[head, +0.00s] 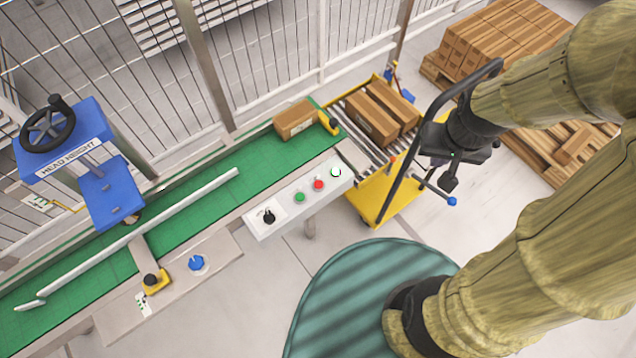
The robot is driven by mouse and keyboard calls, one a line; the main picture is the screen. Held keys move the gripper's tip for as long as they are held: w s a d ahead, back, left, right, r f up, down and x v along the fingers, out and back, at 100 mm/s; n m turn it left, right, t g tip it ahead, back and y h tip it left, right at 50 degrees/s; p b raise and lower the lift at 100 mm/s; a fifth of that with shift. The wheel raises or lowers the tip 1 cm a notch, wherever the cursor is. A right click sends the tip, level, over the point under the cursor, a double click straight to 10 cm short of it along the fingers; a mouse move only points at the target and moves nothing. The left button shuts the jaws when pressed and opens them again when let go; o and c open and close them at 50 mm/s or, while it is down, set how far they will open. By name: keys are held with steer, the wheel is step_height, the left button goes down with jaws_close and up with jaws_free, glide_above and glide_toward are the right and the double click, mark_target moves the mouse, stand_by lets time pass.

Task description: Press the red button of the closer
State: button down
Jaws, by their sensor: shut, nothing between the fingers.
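The red button (318,185) sits on the sloped top of a pale control box (255,228) beside the green conveyor. It stands between a green button (299,197) and a white button (336,172). A black knob (268,216) is at the box's left end. The closer's blue head (112,195), with a handwheel, stands over the belt at the left. My gripper (448,184) is dark and shut, right of the control box and apart from it, by the cart's black handle. The handle partly overlaps it in the picture. Nothing shows in its fingers.
A yellow cart (385,200) with a black handle (408,165) and cartons stands right of the box. One carton (294,119) is on the green belt (190,225). A wire fence (265,60) runs behind. Pallets of cartons (500,45) stand upper right. Floor below the box is clear.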

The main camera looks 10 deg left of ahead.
steer(key=w+a+f+n+g+h+p, duration=0.1)
steer(key=w+a+f+n, duration=0.3)
steer(key=a+f, duration=0.1)
steer(key=n+t+h+p, duration=0.35)
steer(key=n+t, duration=0.25)
steer(key=n, duration=1)
glide_above(315, 186)
step_height(315, 186, down, 17)
steer(key=shift+r+h+b, duration=0.1)
steer(key=shift+h+b, duration=0.25)
steer(key=shift+b, duration=0.15)
step_height(315, 186, down, 9)
steer(key=b, duration=0.6)
steer(key=shift+f+b, duration=0.3)
steer(key=shift+b, duration=0.15)
